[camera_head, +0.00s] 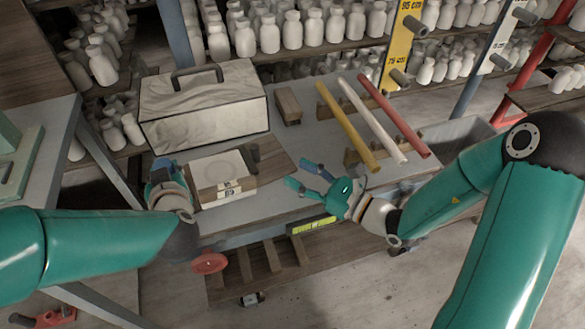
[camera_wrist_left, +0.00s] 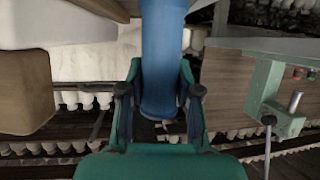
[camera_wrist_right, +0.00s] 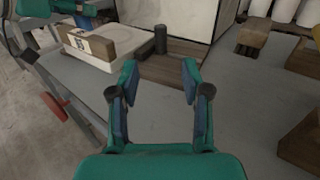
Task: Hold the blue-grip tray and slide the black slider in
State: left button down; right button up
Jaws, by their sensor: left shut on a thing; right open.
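The tray (camera_head: 222,167) is a pale, shallow box with a wooden front and a number label, at the left of the table. Its blue grip (camera_wrist_left: 163,55) fills the space between my left fingers in the left wrist view. My left gripper (camera_head: 164,176) is shut on that grip at the tray's left side. The black slider (camera_head: 253,152) is a short dark upright piece at the tray's right side; it also shows in the right wrist view (camera_wrist_right: 160,39). My right gripper (camera_head: 296,174) is open and empty, to the right of the tray and apart from the slider.
A wooden board (camera_head: 277,165) lies beside the tray. A large pale case (camera_head: 205,107) with a dark handle stands behind. A wooden block (camera_head: 288,105) and yellow, white and red bars (camera_head: 347,125) lie farther right. Bare grey tabletop is between board and bars.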

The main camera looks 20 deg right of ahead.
pick_arm(q)
jog(key=c, duration=0.7)
grip_release()
